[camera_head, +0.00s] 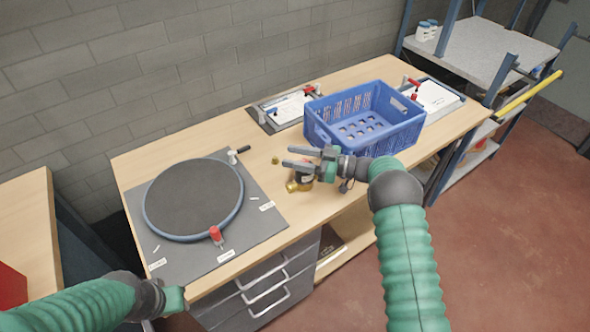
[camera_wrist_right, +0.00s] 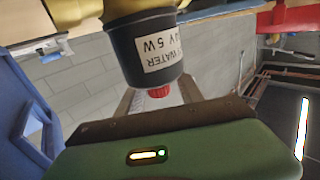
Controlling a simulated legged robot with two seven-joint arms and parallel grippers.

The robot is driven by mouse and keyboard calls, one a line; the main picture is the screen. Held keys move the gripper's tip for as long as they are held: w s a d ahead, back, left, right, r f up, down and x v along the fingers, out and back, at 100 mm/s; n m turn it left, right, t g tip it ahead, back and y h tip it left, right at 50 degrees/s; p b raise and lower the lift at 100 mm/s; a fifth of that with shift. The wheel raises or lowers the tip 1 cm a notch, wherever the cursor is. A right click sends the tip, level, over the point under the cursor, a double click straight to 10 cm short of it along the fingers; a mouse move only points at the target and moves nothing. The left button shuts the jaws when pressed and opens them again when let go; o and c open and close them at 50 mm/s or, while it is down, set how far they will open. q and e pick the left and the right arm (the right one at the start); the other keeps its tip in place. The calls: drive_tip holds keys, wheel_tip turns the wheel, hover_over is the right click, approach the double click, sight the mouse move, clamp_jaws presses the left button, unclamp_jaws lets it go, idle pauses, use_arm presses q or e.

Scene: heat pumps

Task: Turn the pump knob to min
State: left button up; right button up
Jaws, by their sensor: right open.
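The pump (camera_head: 303,175) is a small dark body with brass fittings, standing on the wooden bench and partly hidden by my right gripper (camera_head: 291,157). In the right wrist view the pump's dark cylinder (camera_wrist_right: 146,48) carries a white label. Its red knob (camera_wrist_right: 158,92) shows at the cylinder's end, between the two fingers of my open right gripper. I cannot tell whether the fingers touch the knob. The knob's setting marks are not readable. My left gripper (camera_head: 174,299) is at the bottom left, in front of the bench and away from the pump; its fingers are not clear.
A blue crate (camera_head: 320,133) stands on the bench just behind my right gripper. A round dark turntable (camera_head: 193,197) on a grey plate lies to the left. Clamped boards lie at the back. A brass piece (camera_head: 275,160) lies left of the pump.

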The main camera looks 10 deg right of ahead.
drive_tip(key=r, duration=0.1)
drive_tip(key=s+r, duration=0.1)
drive_tip(key=shift+r, duration=0.4)
use_arm(q)
drive_tip(key=shift+r+p, duration=0.5)
drive_tip(key=shift+r, duration=0.1)
use_arm(e)
drive_tip(key=s+a+r, duration=0.1)
drive_tip(key=s+a, duration=0.2)
drive_tip(key=s, duration=1.1)
drive_tip(key=shift+s+a+r, duration=0.15)
drive_tip(key=shift+s+a, duration=0.15)
drive_tip(key=shift+a, duration=0.05)
